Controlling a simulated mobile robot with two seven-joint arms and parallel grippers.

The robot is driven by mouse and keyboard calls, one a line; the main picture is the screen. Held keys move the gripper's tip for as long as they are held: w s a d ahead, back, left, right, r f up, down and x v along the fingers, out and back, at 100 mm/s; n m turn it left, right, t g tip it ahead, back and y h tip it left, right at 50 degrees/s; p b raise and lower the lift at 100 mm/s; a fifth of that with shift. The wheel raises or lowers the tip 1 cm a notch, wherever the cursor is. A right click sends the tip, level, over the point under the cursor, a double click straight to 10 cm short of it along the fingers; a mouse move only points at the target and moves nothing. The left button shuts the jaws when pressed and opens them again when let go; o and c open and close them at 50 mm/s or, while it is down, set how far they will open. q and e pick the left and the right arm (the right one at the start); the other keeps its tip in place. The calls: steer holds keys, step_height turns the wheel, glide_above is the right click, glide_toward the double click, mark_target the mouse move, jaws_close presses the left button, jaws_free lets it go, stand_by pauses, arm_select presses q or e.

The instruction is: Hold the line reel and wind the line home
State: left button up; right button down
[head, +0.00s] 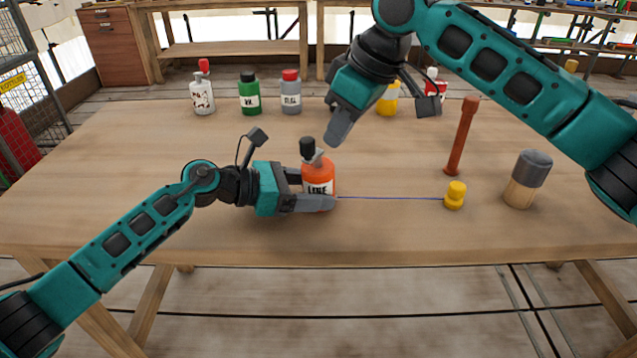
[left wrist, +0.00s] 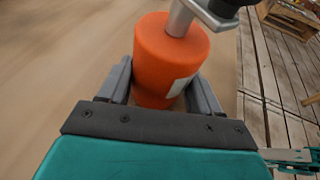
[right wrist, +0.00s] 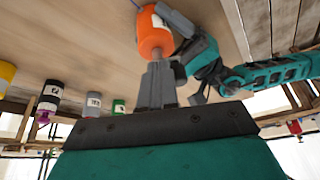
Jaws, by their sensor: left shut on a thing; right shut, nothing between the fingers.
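The orange line reel (head: 319,176) stands upright near the table's front edge, with a white LINE label. On top is a grey crank arm (left wrist: 205,14) with a black knob (head: 307,146). My left gripper (head: 314,192) is shut around the reel's body, one finger on each side, also in the left wrist view (left wrist: 165,90). A thin blue line (head: 390,198) runs from the reel to a small yellow bobbin-like piece (head: 455,195). My right gripper (head: 335,138) is shut and empty, apart from the knob, up and to its right; it also shows in the right wrist view (right wrist: 158,75).
A red-brown upright rod (head: 463,135) and a grey-topped wooden cylinder (head: 527,180) stand at the right. A white bottle (head: 202,95), green bottle (head: 250,94), grey bottle (head: 291,93) and yellow bottle (head: 388,100) stand at the back. The left table surface is clear.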

mark_target(316, 157)
steer(key=shift+f, duration=1.15)
steer(key=shift+a, duration=0.2)
steer(key=shift+w+a, duration=0.25)
steer(key=shift+a, duration=0.5)
steer(key=shift+s+a, duration=0.15)
steer(key=shift+s+d, duration=0.1)
steer(key=shift+d, duration=0.1)
